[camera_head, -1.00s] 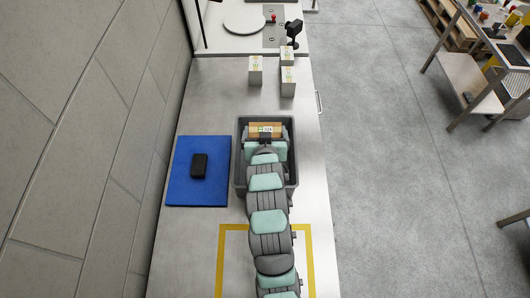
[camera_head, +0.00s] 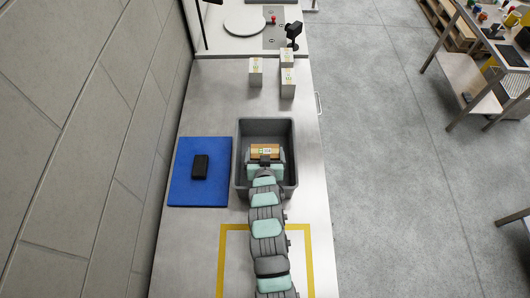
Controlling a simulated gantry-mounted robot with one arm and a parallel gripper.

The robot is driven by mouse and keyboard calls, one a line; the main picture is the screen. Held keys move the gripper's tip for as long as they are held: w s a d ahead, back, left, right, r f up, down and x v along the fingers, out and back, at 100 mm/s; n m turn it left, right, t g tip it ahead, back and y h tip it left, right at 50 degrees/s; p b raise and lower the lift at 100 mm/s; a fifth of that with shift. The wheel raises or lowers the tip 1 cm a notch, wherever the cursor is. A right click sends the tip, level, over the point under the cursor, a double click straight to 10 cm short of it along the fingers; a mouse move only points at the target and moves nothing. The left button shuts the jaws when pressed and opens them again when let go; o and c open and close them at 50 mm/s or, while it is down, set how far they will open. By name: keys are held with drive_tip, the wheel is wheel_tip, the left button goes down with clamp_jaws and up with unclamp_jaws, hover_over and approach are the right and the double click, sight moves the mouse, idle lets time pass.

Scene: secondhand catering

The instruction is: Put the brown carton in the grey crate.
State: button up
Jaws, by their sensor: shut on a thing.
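The brown carton (camera_head: 265,148) has a white and green label on top and shows within the outline of the grey crate, near its middle. My gripper (camera_head: 265,155) is shut on the carton, with a finger at each side of it. The grey crate (camera_head: 266,127) stands open on the metal counter, and its far inner part looks empty. My arm covers the crate's near wall. I cannot tell whether the carton touches the crate floor.
A blue mat (camera_head: 185,186) with a black object (camera_head: 200,167) lies left of the crate. Several white cartons (camera_head: 255,72) stand beyond it. A yellow outline (camera_head: 222,262) marks the near counter. The counter between the crate and white cartons is clear.

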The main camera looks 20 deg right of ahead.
drive_tip(key=o, duration=1.5)
drive_tip(key=shift+f, duration=0.1)
